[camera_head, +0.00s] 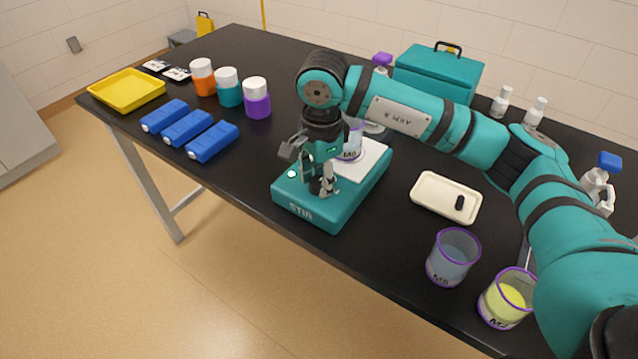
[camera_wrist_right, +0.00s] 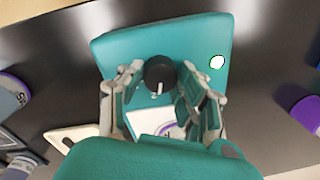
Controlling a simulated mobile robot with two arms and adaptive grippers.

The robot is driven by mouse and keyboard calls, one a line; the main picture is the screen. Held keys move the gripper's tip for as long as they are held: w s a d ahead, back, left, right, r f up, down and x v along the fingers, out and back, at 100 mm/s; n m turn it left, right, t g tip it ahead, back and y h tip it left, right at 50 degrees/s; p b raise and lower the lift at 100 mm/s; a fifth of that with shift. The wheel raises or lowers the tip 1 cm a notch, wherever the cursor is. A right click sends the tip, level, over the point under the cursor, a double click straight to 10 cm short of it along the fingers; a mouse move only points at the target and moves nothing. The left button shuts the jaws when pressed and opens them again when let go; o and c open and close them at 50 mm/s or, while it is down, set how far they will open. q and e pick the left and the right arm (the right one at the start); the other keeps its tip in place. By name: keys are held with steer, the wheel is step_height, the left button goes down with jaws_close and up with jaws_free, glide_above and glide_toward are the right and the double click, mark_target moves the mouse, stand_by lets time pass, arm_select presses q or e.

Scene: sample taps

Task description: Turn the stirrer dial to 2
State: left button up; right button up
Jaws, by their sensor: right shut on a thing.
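The teal stirrer (camera_head: 330,217), lettered STIR on its front, stands on the black bench. Its black dial (camera_wrist_right: 160,72) has a white pointer mark, which points toward the bottom of the right wrist view. I cannot read any scale numbers around it. My right gripper (camera_head: 322,187) reaches down from above at the stirrer's front and is shut on the dial; its fingers (camera_wrist_right: 155,88) stand on both sides of it. In the head view the gripper hides most of the dial. A small lit lamp (camera_head: 292,174) is left of the dial. My left gripper is not in view.
A beaker (camera_head: 351,143) stands on the stirrer's white plate (camera_head: 371,160), close behind my gripper. A cream tray (camera_head: 430,203) and two beakers (camera_head: 451,262) (camera_head: 505,302) are to the right. Blue blocks (camera_head: 212,142) and lidded jars (camera_head: 257,102) are to the left.

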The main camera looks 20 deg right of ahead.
steer(key=shift+m, duration=0.5)
steer(key=shift+r+b, duration=0.1)
steer(key=shift+b, duration=0.2)
steer(key=o, duration=1.1)
steer(key=shift+o, duration=0.2)
step_height(320, 180, up, 12)
steer(key=shift+s, duration=0.3)
